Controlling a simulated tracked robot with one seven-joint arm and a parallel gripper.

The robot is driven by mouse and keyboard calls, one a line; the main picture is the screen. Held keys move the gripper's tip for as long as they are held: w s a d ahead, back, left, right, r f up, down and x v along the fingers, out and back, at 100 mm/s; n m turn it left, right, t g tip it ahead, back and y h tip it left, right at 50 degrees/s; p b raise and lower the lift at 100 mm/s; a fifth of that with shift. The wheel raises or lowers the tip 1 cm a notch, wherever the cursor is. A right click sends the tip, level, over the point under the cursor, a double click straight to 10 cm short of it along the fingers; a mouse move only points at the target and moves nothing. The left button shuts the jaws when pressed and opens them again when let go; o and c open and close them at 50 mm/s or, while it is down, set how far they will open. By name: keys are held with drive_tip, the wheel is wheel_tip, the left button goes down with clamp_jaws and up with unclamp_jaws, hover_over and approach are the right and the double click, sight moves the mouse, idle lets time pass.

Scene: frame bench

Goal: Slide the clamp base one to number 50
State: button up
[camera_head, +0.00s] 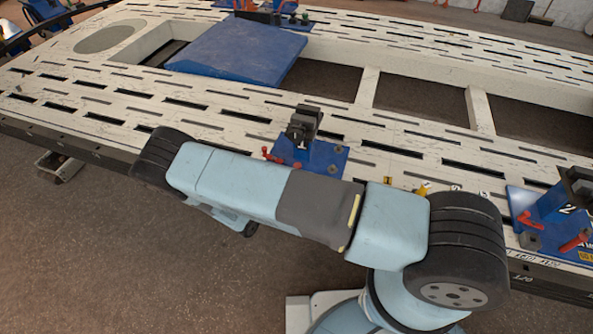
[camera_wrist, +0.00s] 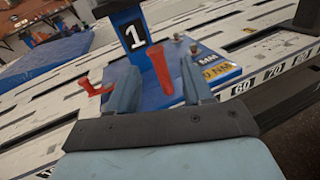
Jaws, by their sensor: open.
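Clamp base one (camera_head: 325,158) is a blue plate with red handles and a dark clamp on top, resting on the slotted bench. In the wrist view its blue post (camera_wrist: 128,14) carries a white "1". My gripper (camera_wrist: 159,70) is open in the wrist view, its two fingers on either side of an upright red handle (camera_wrist: 159,68) of that base. Whether the fingers touch the handle I cannot tell. Number marks run along the bench edge, with 60 (camera_wrist: 240,88) and 70 (camera_wrist: 273,76) readable. I cannot make out the 50. In the head view my gripper is hidden.
The pale slotted bench (camera_head: 75,85) has open gaps between its beams. A second blue clamp base (camera_head: 535,205), marked 2, stands at the right. A large blue block (camera_head: 235,52) lies further back. Another red handle (camera_wrist: 93,86) sticks out left of my fingers.

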wheel_tip(320, 180, down, 4)
drive_tip(key=s+f+n+t+y, duration=0.1)
drive_tip(key=n+t+y, duration=0.1)
drive_tip(key=n, duration=0.1)
drive_tip(key=x, duration=1.3)
drive_tip(key=shift+d+r, duration=0.15)
drive_tip(key=shift+r, duration=0.05)
drive_tip(key=shift+c, duration=0.4)
